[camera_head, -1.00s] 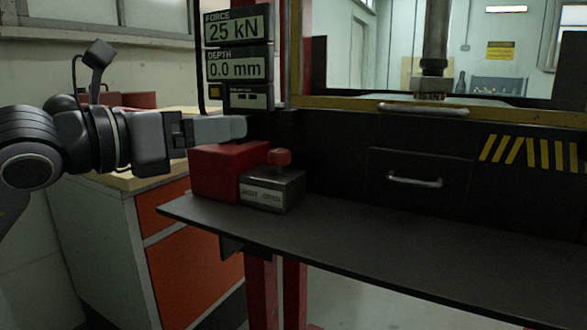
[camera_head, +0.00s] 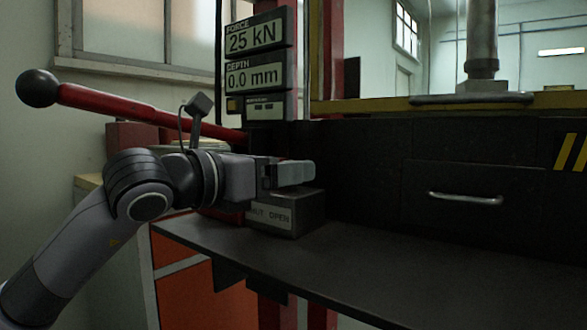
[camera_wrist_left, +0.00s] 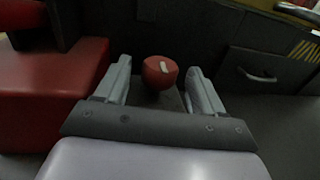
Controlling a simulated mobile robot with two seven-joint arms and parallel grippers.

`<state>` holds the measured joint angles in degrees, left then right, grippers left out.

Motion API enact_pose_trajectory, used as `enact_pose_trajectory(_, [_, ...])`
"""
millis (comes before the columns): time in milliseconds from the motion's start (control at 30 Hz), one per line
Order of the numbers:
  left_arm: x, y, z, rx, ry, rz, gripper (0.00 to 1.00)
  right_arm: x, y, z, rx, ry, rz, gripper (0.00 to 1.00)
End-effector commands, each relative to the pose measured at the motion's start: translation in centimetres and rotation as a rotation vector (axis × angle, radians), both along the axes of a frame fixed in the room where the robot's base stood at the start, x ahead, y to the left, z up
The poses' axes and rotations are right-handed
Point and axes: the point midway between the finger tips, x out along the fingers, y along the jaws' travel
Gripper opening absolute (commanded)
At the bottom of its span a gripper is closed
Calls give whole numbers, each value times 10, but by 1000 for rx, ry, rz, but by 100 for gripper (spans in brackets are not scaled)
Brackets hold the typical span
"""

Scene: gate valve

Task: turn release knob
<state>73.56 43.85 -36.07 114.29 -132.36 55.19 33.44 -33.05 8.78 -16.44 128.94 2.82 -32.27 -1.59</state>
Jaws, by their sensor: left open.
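The red release knob (camera_wrist_left: 160,72) has a pale mark on top and shows between my left gripper's fingers in the left wrist view. Gaps show on both sides of it, so neither finger appears to touch it. In the head view the knob is hidden behind the gripper. It belongs to a dark grey box (camera_head: 300,215) with a label reading "OPEN" on the right; the left word is partly hidden. My left gripper (camera_head: 295,172) is open, reaching in level from the left just over the box. My right gripper is not in view.
A red block (camera_wrist_left: 50,82) stands left of the fingers. A long red lever (camera_head: 150,108) with a black ball passes behind my left arm. The dark shelf (camera_head: 390,265) is clear to the right. A drawer handle (camera_head: 465,199) and display panel (camera_head: 258,62) are behind.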

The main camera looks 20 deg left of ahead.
Motion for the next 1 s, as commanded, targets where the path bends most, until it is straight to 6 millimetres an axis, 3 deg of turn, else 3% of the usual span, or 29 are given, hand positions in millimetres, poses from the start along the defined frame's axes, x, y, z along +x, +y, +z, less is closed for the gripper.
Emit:
enact_pose_trajectory(200, [18,-10,0,-1,0,0,68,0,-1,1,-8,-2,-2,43])
enact_pose_trajectory(533, [22,-12,0,0,-1,0,68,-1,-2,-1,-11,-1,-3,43])
enact_pose_trajectory(567, [22,-12,0,0,-1,0,62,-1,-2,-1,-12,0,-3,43])
enact_pose_trajectory(700, [21,-12,0,0,0,0,18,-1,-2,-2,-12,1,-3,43])
enact_pose_trajectory(1000, [21,-13,-2,0,-2,22,18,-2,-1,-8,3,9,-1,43])
